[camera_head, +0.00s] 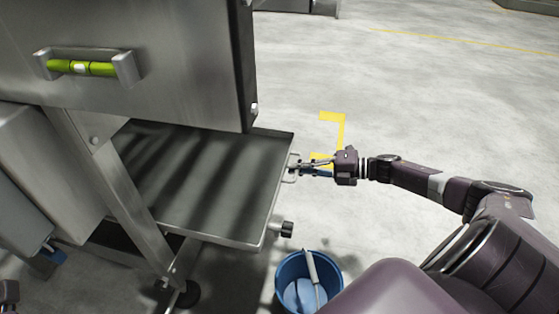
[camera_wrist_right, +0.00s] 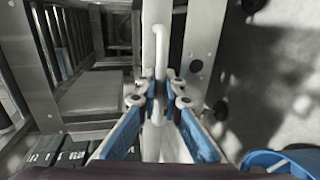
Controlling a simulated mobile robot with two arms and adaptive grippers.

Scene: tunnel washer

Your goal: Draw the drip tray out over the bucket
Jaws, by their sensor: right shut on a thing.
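The drip tray (camera_head: 190,185) is a flat metal tray under the machine, with its right part sticking out past the housing. A wire handle (camera_head: 291,172) is on its right edge. My right gripper (camera_head: 300,167) is shut on this handle; in the right wrist view its blue-padded fingers (camera_wrist_right: 158,108) close around the pale bar (camera_wrist_right: 161,50). The blue bucket (camera_head: 282,268) stands on the floor below and in front of the tray's right corner; its rim shows in the right wrist view (camera_wrist_right: 262,158). At the lower left edge, a dark and blue part (camera_head: 50,254) may be my left gripper; its fingers are unclear.
The steel housing (camera_head: 140,60) with a green-grip handle (camera_head: 82,68) overhangs the tray. A slanted steel leg (camera_head: 125,190) stands before it. The floor (camera_head: 430,100) to the right is open, with yellow markings.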

